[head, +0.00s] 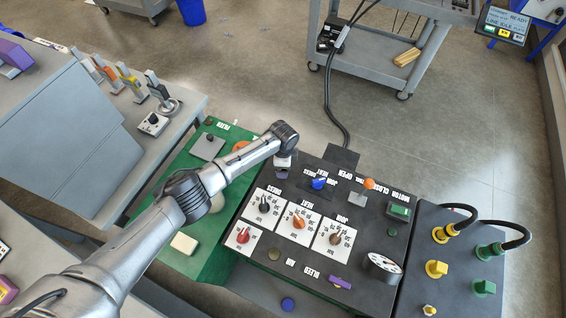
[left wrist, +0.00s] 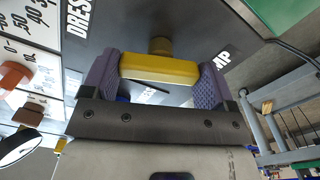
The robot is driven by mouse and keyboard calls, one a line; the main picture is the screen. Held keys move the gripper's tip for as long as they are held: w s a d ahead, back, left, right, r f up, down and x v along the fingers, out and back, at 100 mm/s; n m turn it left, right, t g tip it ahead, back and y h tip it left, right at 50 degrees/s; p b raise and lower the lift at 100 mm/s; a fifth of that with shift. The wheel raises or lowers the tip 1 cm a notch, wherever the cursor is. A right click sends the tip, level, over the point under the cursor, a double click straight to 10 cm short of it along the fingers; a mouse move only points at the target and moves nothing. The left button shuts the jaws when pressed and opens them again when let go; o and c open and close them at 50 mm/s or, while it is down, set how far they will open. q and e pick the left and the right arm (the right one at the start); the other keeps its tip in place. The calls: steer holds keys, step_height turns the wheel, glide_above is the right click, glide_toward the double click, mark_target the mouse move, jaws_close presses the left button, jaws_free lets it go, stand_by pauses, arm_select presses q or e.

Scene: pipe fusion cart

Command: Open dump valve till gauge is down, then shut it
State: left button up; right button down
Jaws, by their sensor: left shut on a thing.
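The dump valve's yellow handle (left wrist: 160,68) sits on a short brown stem above the dark panel in the left wrist view, beside a label partly reading "MP". My left gripper (left wrist: 154,82) is shut on it, with one purple pad at each end of the bar. In the head view my left gripper (head: 284,160) is over the panel's upper left corner and hides most of the valve. A round gauge (head: 383,265) stands at the panel's lower right, seen nearly edge-on; I cannot read its needle. My right gripper is not in view.
The black panel (head: 290,258) carries several dials, an orange lever (head: 369,184), a blue knob (head: 319,184) and a purple handle (head: 340,282). Yellow and green fittings with hoses (head: 460,222) are at right. A grey cart (head: 380,68) stands behind on open floor.

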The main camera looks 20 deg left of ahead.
arm_select(q)
steer(key=shift+m, duration=1.2)
steer(key=o, duration=0.8)
steer(key=shift+r, duration=0.35)
steer(key=shift+r+p, duration=1.05)
steer(key=shift+r, duration=5.55)
